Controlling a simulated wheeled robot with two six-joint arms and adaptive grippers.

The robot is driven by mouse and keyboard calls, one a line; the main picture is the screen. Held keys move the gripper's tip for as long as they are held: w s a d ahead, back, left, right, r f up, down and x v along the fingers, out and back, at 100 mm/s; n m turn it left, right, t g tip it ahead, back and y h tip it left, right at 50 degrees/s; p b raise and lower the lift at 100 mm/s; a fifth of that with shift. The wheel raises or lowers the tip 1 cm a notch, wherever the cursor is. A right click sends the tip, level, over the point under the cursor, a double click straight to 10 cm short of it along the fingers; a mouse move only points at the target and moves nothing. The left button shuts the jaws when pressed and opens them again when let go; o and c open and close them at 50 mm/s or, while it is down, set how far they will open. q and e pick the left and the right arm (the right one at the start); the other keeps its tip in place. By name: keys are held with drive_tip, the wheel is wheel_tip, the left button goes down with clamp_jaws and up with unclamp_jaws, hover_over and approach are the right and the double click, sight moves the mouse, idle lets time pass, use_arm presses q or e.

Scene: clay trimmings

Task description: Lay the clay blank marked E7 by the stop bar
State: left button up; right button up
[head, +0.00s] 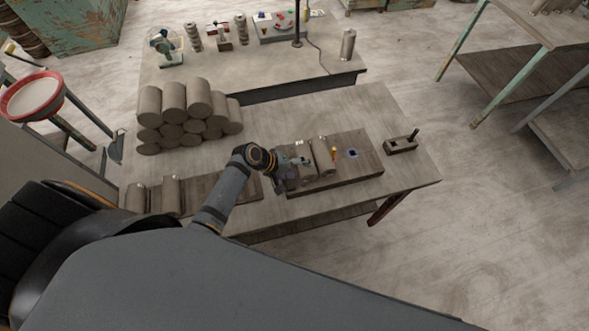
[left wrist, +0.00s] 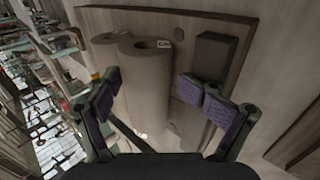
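A grey-brown clay blank (head: 302,166) lies on the wooden board (head: 362,172). A small white label shows at its far end, too small to read as E7. A second blank (head: 324,156) lies beside it on the right. In the left wrist view the labelled blank (left wrist: 152,72) lies between the other blank (left wrist: 106,52) and a dark block (left wrist: 214,56), which looks like the stop bar; bare board shows between labelled blank and block. My left gripper (head: 290,168) is over the board's left part, its fingers (left wrist: 155,96) open around the labelled blank's width. Contact cannot be told. My right gripper is not in view.
A stack of clay rolls (head: 185,118) stands at the table's back left. More rolls (head: 171,196) lie at the front left. A small wooden box (head: 400,145) with a dark upright handle sits right of the board.

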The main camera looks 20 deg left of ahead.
use_arm(q)
drive_tip(key=v, duration=1.2)
drive_tip(key=shift+d, duration=0.1)
idle(0.4)
